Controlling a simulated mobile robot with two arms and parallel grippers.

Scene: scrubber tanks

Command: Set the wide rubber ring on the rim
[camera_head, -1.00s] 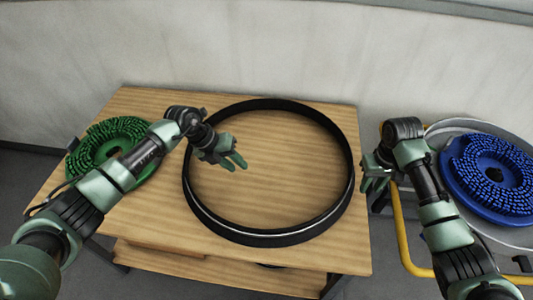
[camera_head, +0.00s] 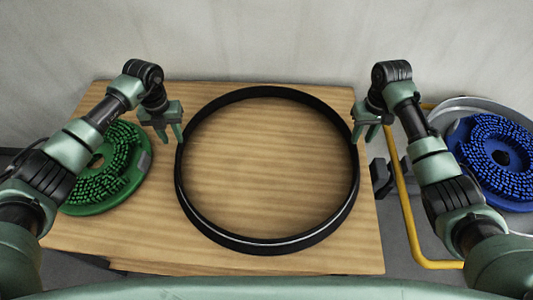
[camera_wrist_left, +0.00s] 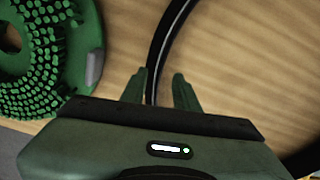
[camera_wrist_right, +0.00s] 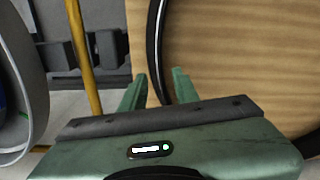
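The wide rubber ring (camera_head: 268,245) is a large black hoop with a pale line, lying flat on the wooden table. My left gripper (camera_head: 170,138) is open at the ring's left side. In the left wrist view its fingers (camera_wrist_left: 160,90) stand on either side of the ring's band (camera_wrist_left: 167,40). My right gripper (camera_head: 367,128) is open at the ring's right side. In the right wrist view its fingers (camera_wrist_right: 160,88) straddle the band (camera_wrist_right: 153,45). Whether either finger touches the ring cannot be told. No separate rim is clearly identifiable.
A green brush disc (camera_head: 110,175) lies on the table's left. A blue brush disc (camera_head: 492,150) sits in a grey round tub (camera_head: 450,112) at the right, beside a yellow tubular rail (camera_head: 408,215). The wooden table (camera_head: 150,240) is bare in front. A wall closes the back.

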